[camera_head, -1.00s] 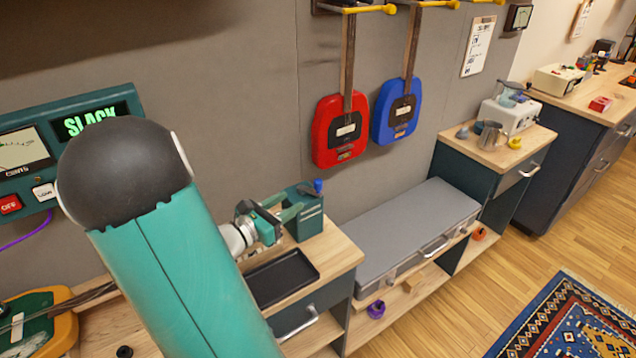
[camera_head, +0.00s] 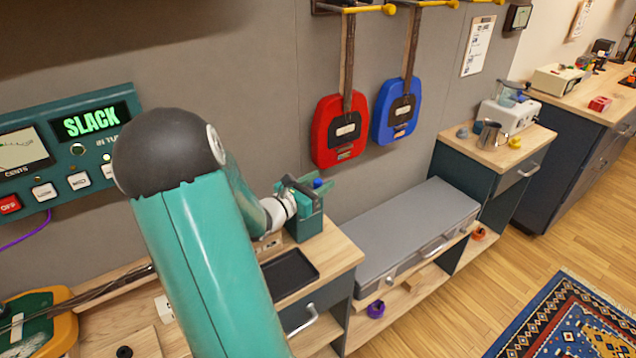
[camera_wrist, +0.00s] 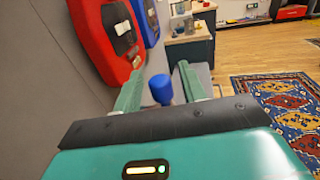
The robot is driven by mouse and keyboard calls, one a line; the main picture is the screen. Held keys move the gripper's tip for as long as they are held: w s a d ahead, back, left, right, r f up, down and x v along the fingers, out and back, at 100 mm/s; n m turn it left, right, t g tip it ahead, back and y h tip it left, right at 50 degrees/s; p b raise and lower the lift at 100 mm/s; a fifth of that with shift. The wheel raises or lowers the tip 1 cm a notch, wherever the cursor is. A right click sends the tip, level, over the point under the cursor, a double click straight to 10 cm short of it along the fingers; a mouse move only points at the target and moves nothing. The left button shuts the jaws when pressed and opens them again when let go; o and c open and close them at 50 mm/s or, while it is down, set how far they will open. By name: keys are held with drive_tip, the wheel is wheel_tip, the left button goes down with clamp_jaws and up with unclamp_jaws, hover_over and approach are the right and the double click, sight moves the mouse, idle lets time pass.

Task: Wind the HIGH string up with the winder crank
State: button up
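In the wrist view the blue knob (camera_wrist: 160,88) is between the two green fingers of my gripper (camera_wrist: 160,80), which stand apart with a gap on each side. A yellow and green stringed instrument (camera_head: 62,330) lies at the lower left, mostly cut off. The tuner panel (camera_head: 70,150) reads SLACK. Which string is HIGH cannot be seen.
A black tray (camera_head: 288,274) lies in front of the box. Red (camera_head: 339,133) and blue (camera_head: 396,113) instruments hang on the wall close behind. A grey case (camera_head: 420,236) rests on the low shelf to the right. The patterned rug (camera_head: 570,320) lies on the floor.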

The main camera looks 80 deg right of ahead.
clamp_jaws()
drive_tip(key=shift+a+m+g+y, duration=0.1)
drive_tip(key=shift+m+g+y, duration=0.2)
drive_tip(key=shift+g, duration=0.1)
drive_tip(key=m+g+y, duration=0.1)
drive_tip(key=a+m+g+y, duration=0.1)
drive_tip(key=shift+w+g, duration=0.3)
drive_tip(key=w+m+g+y, duration=0.1)
drive_tip(key=m+g+y, duration=0.1)
drive_tip(key=m+y, duration=0.1)
drive_tip(key=a+m+g+y, duration=0.1)
drive_tip(key=m+g+y, duration=0.1)
drive_tip(key=y, duration=0.3)
drive_tip(key=w+a+m+g+y, duration=0.1)
drive_tip(key=m+y, duration=0.3)
drive_tip(key=shift+w+a+g+y, duration=0.25)
drive_tip(key=shift+w+g+y, duration=0.05)
drive_tip(key=shift+w+g, duration=0.1)
drive_tip(key=shift+o, duration=0.4)
unclamp_jaws()
